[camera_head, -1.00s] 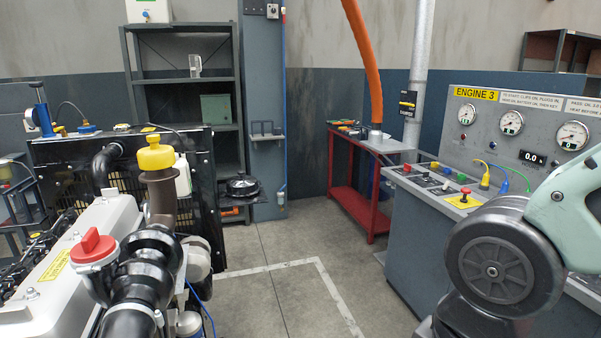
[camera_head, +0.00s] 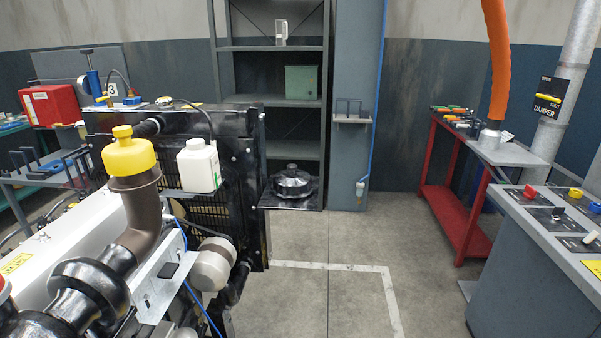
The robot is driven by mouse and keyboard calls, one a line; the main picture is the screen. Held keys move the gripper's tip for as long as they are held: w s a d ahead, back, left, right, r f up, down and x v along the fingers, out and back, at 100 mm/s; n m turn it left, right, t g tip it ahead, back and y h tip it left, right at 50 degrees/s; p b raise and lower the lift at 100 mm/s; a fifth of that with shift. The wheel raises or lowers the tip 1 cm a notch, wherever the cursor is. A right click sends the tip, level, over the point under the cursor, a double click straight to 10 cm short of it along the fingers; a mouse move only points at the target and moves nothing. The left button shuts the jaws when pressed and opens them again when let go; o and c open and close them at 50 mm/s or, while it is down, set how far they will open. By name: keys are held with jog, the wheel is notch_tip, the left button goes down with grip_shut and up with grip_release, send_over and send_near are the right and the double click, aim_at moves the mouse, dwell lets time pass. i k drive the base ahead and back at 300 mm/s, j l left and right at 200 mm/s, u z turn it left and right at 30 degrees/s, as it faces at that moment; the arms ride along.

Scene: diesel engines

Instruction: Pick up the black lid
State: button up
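A round black object with a raised knob on top, which looks like the black lid (camera_head: 291,183), rests on a small dark shelf (camera_head: 290,204) at the right side of the black radiator frame. Its top and front side show, and nothing covers it. My gripper is not in view, so I cannot see whether it is open or shut.
The engine (camera_head: 70,235) with a yellow cap (camera_head: 128,155) fills the left front. A white bottle (camera_head: 198,165) hangs on the radiator (camera_head: 180,130). A red bench (camera_head: 450,205) and control console (camera_head: 540,250) stand right. The floor (camera_head: 340,235) between is clear.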

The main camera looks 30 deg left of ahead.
aim_at(292, 183)
jog(key=i+j+u, duration=0.1)
jog(key=i+u, duration=0.8)
jog(key=i+l+u, duration=0.15)
jog(key=i+u, duration=0.15)
jog(key=u, duration=0.2)
jog(key=i+u, duration=0.6)
jog(key=i, duration=0.1)
